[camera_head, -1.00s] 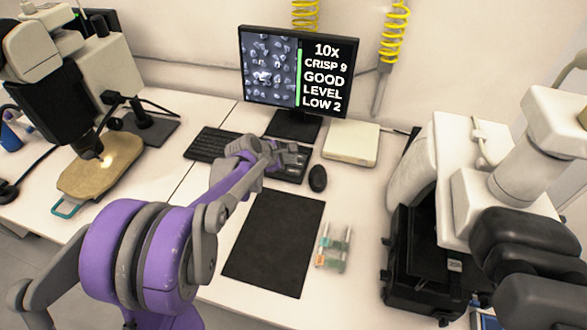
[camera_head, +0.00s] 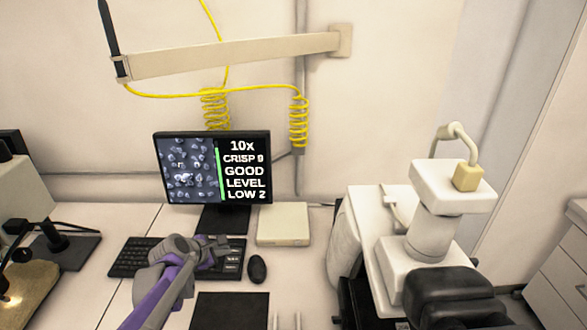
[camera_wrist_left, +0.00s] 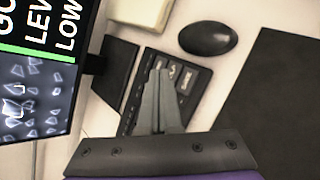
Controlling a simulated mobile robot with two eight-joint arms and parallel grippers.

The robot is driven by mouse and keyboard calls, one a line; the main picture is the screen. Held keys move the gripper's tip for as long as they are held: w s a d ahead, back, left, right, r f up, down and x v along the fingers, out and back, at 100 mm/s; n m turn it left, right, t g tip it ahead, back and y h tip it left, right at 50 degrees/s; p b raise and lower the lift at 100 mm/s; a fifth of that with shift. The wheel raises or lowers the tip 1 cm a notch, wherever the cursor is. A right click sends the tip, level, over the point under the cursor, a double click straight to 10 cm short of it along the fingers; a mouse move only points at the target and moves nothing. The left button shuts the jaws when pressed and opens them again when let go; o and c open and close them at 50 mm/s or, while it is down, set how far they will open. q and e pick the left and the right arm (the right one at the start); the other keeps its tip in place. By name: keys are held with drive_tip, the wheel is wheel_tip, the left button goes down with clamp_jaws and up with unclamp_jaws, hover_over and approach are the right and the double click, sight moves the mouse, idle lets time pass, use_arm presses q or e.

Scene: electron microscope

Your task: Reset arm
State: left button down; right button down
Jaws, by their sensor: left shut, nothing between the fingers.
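My left arm comes in from the bottom of the head view, purple and grey. Its gripper (camera_head: 222,243) is above the black keyboard (camera_head: 130,256), in front of the monitor (camera_head: 213,168). In the left wrist view the two grey fingers (camera_wrist_left: 159,80) are together with nothing between them, over the keyboard's number keys (camera_wrist_left: 190,82). I cannot tell whether the fingertips touch the keys. My right gripper is not in view.
A black mouse (camera_head: 257,269) lies right of the gripper, and a dark mat (camera_head: 230,312) is in front. A pale box (camera_head: 284,226) sits behind. Microscope equipment (camera_head: 430,235) stands at the right, another instrument (camera_head: 25,195) at the left.

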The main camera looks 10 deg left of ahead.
use_arm(q)
drive_tip(key=s+d+r+m+g+p, duration=0.1)
drive_tip(key=s+d+m+p, duration=0.1)
drive_tip(key=s+d+m, duration=0.3)
drive_tip(key=s+d+r+m+g+y+p, duration=0.1)
drive_tip(key=s+d+m, duration=0.4)
drive_tip(key=s+m, duration=0.6)
drive_tip(key=s+d+r+m+g+p, duration=0.1)
drive_tip(key=s+d+r+m+p, duration=0.2)
drive_tip(key=s+d+m, duration=0.2)
drive_tip(key=s+m, duration=0.3)
drive_tip(key=s, duration=0.3)
drive_tip(key=shift+s+d+m+g+y, duration=0.25)
drive_tip(key=shift+s+m+g+y, duration=0.05)
drive_tip(key=shift+s+m+y, duration=0.1)
